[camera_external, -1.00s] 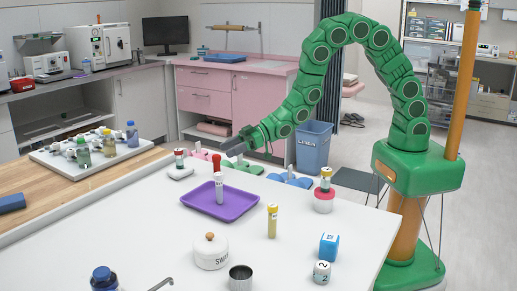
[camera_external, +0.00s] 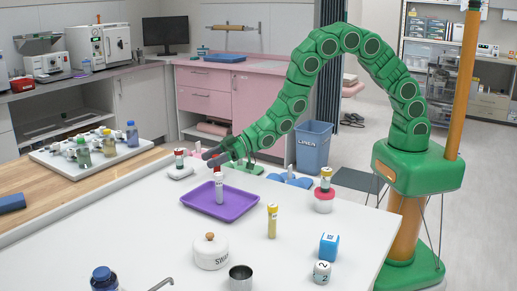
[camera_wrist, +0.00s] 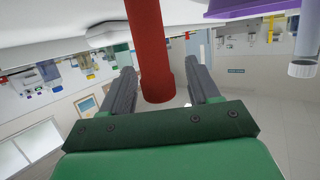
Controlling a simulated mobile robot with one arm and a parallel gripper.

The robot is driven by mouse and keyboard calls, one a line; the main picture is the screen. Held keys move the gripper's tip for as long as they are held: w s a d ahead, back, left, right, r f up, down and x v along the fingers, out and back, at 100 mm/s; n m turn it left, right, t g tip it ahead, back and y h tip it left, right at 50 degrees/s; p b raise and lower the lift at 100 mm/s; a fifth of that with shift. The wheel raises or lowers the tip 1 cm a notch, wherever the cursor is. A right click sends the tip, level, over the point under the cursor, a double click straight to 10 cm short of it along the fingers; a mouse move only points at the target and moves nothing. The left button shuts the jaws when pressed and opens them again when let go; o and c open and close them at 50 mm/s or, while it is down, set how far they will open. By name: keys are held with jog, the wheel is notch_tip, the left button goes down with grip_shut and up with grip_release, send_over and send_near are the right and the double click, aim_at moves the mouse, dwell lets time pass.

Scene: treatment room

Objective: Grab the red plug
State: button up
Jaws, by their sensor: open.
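The red plug (camera_wrist: 149,50) is a plain red cylinder. In the wrist view it runs down from the top edge, between the two grey fingers of my gripper (camera_wrist: 164,77). The fingers are apart, with gaps on both sides of the plug. In the external view my gripper (camera_external: 208,155) is low over the far part of the white table, by the purple tray. It hides most of the plug there. I cannot tell how the plug stands on the table.
A clear tube (camera_external: 219,190) stands upright on the purple tray (camera_external: 242,205), close to my gripper. A red-capped vial (camera_external: 180,161) stands at the left. A yellow-capped tube (camera_external: 272,222), white lidded pot (camera_external: 210,254) and blue cube (camera_external: 329,246) stand nearer.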

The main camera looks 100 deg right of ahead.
jog(key=shift+w, duration=0.15)
jog(key=c, duration=1.1)
jog(key=shift+r, duration=0.45)
jog(key=s+r, duration=1.2)
jog(key=s, duration=0.2)
